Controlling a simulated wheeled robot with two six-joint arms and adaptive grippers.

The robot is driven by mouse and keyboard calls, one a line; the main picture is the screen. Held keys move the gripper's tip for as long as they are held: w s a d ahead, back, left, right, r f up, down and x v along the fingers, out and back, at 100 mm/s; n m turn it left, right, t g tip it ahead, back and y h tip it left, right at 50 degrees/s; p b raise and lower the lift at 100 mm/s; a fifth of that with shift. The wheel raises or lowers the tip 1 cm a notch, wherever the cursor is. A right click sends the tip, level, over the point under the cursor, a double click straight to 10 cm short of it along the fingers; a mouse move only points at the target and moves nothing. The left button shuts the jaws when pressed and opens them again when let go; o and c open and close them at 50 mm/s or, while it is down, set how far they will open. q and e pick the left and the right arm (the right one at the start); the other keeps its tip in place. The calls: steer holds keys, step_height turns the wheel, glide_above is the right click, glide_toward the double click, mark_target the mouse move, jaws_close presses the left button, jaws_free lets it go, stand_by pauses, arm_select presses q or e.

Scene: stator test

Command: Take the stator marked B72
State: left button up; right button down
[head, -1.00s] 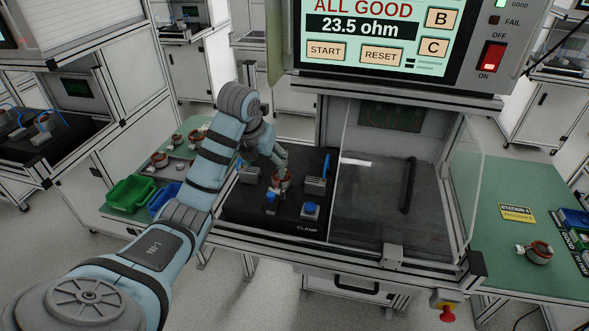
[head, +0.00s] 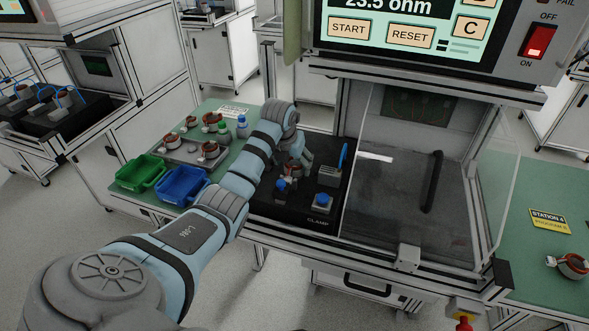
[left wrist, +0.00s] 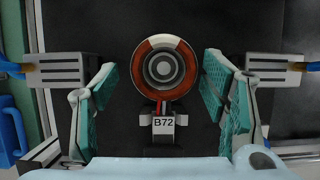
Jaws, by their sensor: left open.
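In the head view the stator (head: 294,170) shows only partly behind my arm. My left gripper (left wrist: 163,95) is open, with one green pad on each side of the stator and a gap between each pad and it. In the head view my left gripper (head: 297,160) is over the fixture. My right gripper is not in view.
Two grey clamp blocks (left wrist: 68,69) (left wrist: 272,68) flank the stator. Left are a green bin (head: 140,172), a blue bin (head: 181,184) and a tray of several stators. A clear screen (head: 440,160) stands right. Another stator (head: 572,265) lies far right.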

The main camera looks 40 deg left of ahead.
arm_select(q)
steer(key=shift+s, duration=0.15)
steer(key=shift+c, duration=0.8)
steer(key=c, duration=1.2)
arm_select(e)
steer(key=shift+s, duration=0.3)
